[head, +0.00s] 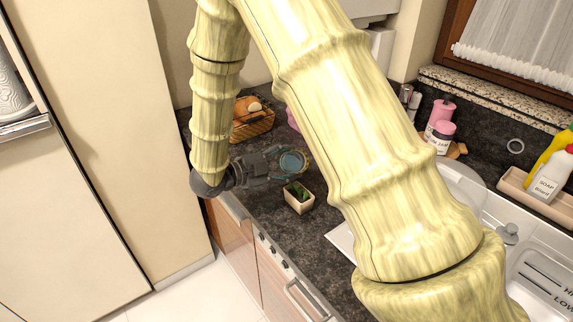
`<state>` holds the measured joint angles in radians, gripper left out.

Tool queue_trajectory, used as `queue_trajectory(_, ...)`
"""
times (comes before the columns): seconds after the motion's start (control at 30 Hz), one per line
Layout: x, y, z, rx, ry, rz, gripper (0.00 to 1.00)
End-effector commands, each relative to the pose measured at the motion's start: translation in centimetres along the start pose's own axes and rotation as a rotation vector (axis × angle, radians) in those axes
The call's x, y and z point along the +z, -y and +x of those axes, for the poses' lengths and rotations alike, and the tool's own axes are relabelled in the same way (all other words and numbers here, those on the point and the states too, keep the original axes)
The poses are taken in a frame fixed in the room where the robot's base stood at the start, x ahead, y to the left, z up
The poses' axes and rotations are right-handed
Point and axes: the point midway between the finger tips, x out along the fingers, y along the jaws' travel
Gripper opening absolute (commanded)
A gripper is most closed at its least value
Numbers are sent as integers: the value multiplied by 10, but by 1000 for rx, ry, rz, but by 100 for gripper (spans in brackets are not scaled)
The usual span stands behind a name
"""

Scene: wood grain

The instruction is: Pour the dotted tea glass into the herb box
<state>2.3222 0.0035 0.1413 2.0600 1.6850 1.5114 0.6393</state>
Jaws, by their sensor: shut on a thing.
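My gripper (276,166) is over the dark counter, at the end of my arm. It is shut on a small bluish, round-looking glass (292,162), the dotted tea glass by its place in the jaws. Dots are too small to make out, and its tilt and contents cannot be told. The herb box (300,208), a small pale planter with dark soil and green leaves, stands on the counter just below the glass in the picture. The glass and the box look apart.
A wicker basket with bread (252,122) stands at the back of the dark counter (275,215). A pink thing (292,118) is partly hidden by my arm. Pink bottles (441,115), a soap bottle (548,178) and the sink (540,262) are at right.

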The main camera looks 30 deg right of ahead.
Motion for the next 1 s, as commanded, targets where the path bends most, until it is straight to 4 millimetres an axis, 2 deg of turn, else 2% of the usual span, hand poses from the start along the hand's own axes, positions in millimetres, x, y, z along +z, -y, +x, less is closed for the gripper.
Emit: queue_trajectory(1.0,2,-2,0,-37,1,115,0)
